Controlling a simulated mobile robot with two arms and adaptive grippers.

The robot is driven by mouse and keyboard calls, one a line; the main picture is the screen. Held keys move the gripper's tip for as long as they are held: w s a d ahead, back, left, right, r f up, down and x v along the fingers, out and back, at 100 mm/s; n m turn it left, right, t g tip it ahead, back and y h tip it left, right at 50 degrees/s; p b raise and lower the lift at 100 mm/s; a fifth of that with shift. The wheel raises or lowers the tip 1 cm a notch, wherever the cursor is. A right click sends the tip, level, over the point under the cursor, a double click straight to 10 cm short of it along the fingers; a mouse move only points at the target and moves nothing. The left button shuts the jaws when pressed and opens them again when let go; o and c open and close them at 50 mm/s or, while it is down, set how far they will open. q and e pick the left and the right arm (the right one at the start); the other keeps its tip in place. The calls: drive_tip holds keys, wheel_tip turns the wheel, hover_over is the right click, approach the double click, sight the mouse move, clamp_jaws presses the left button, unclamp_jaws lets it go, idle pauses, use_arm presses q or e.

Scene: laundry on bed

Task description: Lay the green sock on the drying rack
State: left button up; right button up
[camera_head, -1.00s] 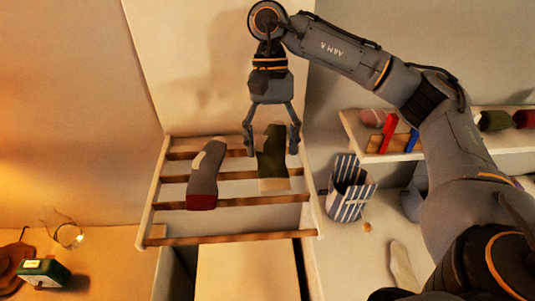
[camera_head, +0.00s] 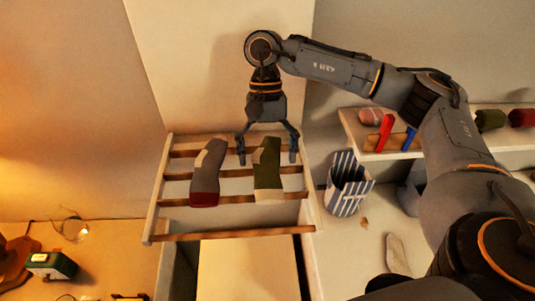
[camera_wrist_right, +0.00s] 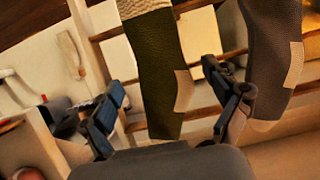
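The green sock (camera_head: 268,172) has a pale heel patch and a pale cuff. It lies lengthwise across the slats of the drying rack (camera_head: 275,234), cuff end towards the bottom of the head view. My right gripper (camera_head: 267,160) is open over its toe end, with one finger on each side and gaps between fingers and sock. In the right wrist view the green sock (camera_wrist_right: 160,75) runs between the spread fingers of the same gripper (camera_wrist_right: 163,82), not pinched. My left gripper is not in view.
A grey sock (camera_head: 207,172) with a red cuff lies on the rack left of the green one. A blue-and-white striped bin (camera_head: 348,185) stands right of the rack. A shelf (camera_head: 350,125) holds red and blue items. A pale sock-like item (camera_head: 397,254) lies lower right.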

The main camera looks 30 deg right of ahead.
sight(267, 161)
drive_tip(key=shift+r, duration=0.1)
drive_tip(key=shift+r, duration=0.15)
drive_tip(key=b+v, duration=0.2)
drive_tip(key=v, duration=0.2)
drive_tip(key=shift+w, duration=0.1)
drive_tip(key=shift+v, duration=1.2)
drive_tip(key=shift+r, duration=0.45)
drive_tip(key=shift+w, duration=0.1)
